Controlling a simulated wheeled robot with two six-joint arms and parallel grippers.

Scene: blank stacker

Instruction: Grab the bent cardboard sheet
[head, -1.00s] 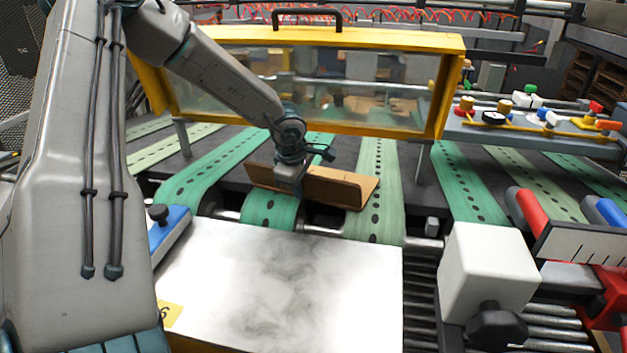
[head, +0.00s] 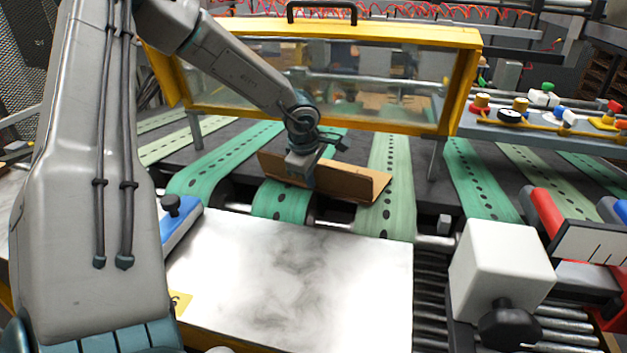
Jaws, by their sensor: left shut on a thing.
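The bent cardboard sheet (head: 352,184) is brown and folded, with one flap standing up. It lies across the green perforated belts near the front rollers, below the yellow-framed clear guard. My left gripper (head: 304,178) reaches down from the upper left and is shut on the sheet's near edge, left of its middle. The gripper hides part of the sheet, and its fingertips are hard to make out. My right gripper is not in view.
The yellow-framed guard (head: 462,82) stands close behind the gripper. A shiny metal plate (head: 345,285) lies in front. A white block (head: 500,268) with a black knob stands at the right front. Green belts (head: 470,180) run to the right.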

